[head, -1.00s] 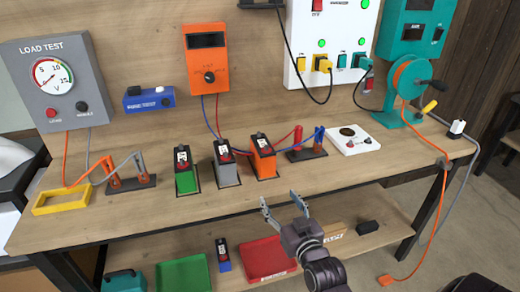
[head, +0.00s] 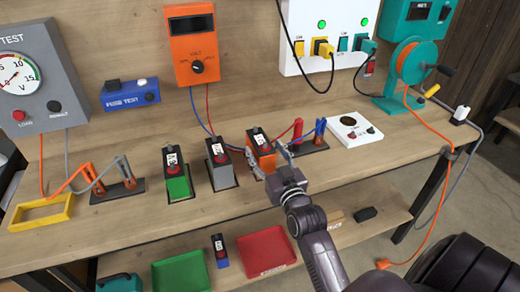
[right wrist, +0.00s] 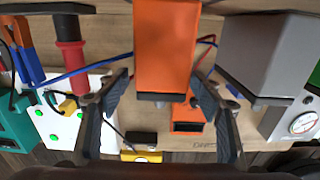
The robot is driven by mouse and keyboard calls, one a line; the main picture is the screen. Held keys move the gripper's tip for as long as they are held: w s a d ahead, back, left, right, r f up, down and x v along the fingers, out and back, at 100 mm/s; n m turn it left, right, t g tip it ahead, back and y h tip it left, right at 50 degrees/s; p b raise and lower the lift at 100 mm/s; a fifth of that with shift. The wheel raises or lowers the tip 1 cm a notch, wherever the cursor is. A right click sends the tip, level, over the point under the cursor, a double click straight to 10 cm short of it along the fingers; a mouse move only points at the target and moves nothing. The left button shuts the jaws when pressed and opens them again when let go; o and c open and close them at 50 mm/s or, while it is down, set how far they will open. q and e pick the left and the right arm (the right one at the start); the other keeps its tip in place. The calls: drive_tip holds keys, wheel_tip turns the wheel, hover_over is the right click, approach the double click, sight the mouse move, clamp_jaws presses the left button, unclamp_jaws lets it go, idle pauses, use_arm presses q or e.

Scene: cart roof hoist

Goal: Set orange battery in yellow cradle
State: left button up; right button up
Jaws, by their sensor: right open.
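The orange battery (head: 260,154) stands upright on the bench, rightmost in a row with a green battery (head: 177,186) and a grey battery (head: 219,174). In the right wrist view the orange battery (right wrist: 166,48) is between the finger pads. My right gripper (head: 272,162) is open, its fingers on either side of the orange battery; I cannot tell whether they touch it. It also shows in the right wrist view (right wrist: 160,78). The yellow cradle (head: 40,223), an open rectangular frame, lies at the bench's left end and looks empty. My left gripper is out of view.
A post stand with red and blue clips (head: 308,148) is close right of the orange battery. Another clip stand (head: 118,192) is beside the cradle. A white device (head: 353,137) lies farther right. The wooden bench (head: 400,150) is clear at its right front.

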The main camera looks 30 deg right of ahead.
drive_tip(key=shift+x, duration=0.8)
drive_tip(key=shift+w, duration=0.55)
drive_tip(key=c, duration=0.9)
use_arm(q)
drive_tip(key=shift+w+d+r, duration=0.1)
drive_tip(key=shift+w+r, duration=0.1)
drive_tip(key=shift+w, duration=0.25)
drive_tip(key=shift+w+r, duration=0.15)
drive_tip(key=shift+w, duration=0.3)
use_arm(e)
clamp_jaws()
drive_tip(key=shift+d+r, duration=0.1)
drive_tip(key=shift+r, duration=0.2)
